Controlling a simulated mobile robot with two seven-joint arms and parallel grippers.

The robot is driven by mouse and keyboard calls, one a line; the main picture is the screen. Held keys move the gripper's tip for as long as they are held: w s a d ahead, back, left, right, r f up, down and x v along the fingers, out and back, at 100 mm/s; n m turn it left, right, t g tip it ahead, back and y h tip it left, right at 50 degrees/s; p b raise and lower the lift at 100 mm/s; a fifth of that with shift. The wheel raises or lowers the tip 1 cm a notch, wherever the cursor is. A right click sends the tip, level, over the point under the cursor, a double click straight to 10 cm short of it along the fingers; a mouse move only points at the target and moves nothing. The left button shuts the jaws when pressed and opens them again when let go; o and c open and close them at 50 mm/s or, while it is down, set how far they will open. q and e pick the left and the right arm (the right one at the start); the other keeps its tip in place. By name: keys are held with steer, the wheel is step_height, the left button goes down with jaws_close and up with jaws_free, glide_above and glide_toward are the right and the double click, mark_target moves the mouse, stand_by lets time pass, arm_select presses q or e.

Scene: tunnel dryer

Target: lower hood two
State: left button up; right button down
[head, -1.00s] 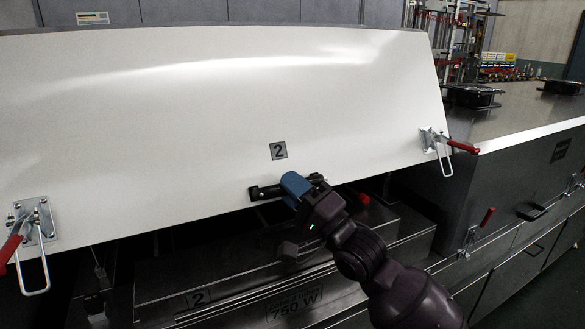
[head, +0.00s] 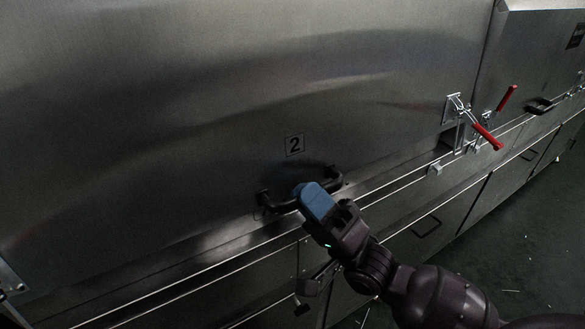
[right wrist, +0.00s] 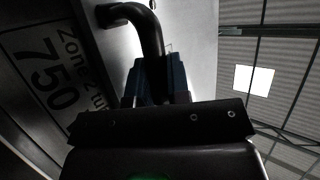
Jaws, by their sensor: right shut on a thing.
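Hood two (head: 200,110) is a wide grey metal cover marked "2" (head: 294,145), filling much of the head view. It is low over the dryer body, its lower edge close to the body's front edge; I cannot tell whether it touches. Its black bar handle (head: 333,181) is near that edge. In the right wrist view the handle (right wrist: 150,30) runs into the blue-tipped gripper (right wrist: 158,78). My left gripper is not in view.
A latch with a red lever (head: 487,137) is at the hood's right end. A neighbouring section (head: 535,55) stands to the right with another red lever (head: 507,97). A "Zone 2" plate (right wrist: 50,72) shows in the right wrist view.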

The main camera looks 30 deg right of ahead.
arm_select(q)
steer(key=b, duration=0.2)
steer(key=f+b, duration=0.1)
steer(key=b, duration=0.1)
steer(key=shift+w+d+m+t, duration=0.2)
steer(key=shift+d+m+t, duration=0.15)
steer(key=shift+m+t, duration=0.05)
arm_select(e)
step_height(320, 180, down, 10)
steer(key=shift+s+f, duration=0.25)
steer(key=shift+s, duration=0.15)
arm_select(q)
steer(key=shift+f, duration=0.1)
arm_select(e)
steer(key=shift+a, duration=0.1)
steer(key=c, duration=1.1)
jaws_free()
steer(key=shift+w+f, duration=0.1)
steer(key=shift+r, duration=0.2)
steer(key=v, duration=1.1)
